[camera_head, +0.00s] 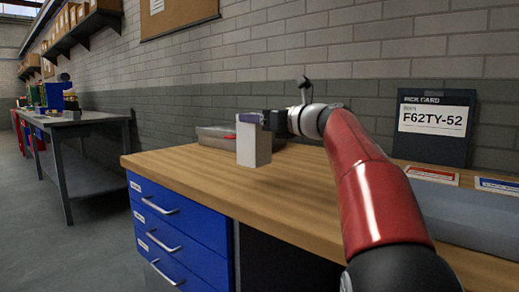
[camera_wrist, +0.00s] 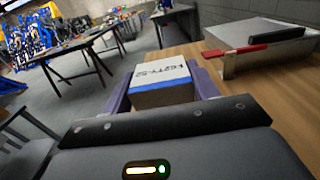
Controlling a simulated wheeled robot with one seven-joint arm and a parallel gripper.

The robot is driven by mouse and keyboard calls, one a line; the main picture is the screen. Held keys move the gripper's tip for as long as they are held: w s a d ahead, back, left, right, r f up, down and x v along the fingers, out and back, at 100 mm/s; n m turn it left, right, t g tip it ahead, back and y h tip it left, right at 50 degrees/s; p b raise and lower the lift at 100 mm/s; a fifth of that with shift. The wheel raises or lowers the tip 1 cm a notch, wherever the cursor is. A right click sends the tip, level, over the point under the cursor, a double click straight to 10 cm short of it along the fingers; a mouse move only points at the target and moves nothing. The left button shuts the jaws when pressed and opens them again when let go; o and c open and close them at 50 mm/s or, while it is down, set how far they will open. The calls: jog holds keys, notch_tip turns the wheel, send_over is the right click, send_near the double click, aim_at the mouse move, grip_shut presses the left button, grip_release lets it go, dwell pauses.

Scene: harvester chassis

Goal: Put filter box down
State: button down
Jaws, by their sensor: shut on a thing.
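The filter box (camera_head: 253,147) is a white upright box at the left part of the wooden workbench top in the head view. In the wrist view the filter box (camera_wrist: 162,75) shows a white face with dark lettering, seen upside down, and a blue stripe. My gripper (camera_head: 250,118) is at the top of the box, and its purple fingers (camera_wrist: 162,88) lie on either side of it, shut on it. The box looks upright. I cannot tell whether its bottom touches the workbench top (camera_head: 197,174).
A metal case (camera_head: 215,133) lies behind the box; its red handle (camera_wrist: 236,51) shows in the wrist view. A pick card (camera_head: 433,122) reading F62TY-52 stands at the back right. Blue drawers (camera_head: 180,220) are below the front left edge. Bare wood lies around the box.

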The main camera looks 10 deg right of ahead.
aim_at(264, 137)
notch_tip(264, 137, down, 5)
jog(key=shift+r+b, duration=0.1)
jog(key=shift+b, duration=0.85)
jog(key=shift+c, duration=2.1)
grip_release()
jog(key=v, duration=1.2)
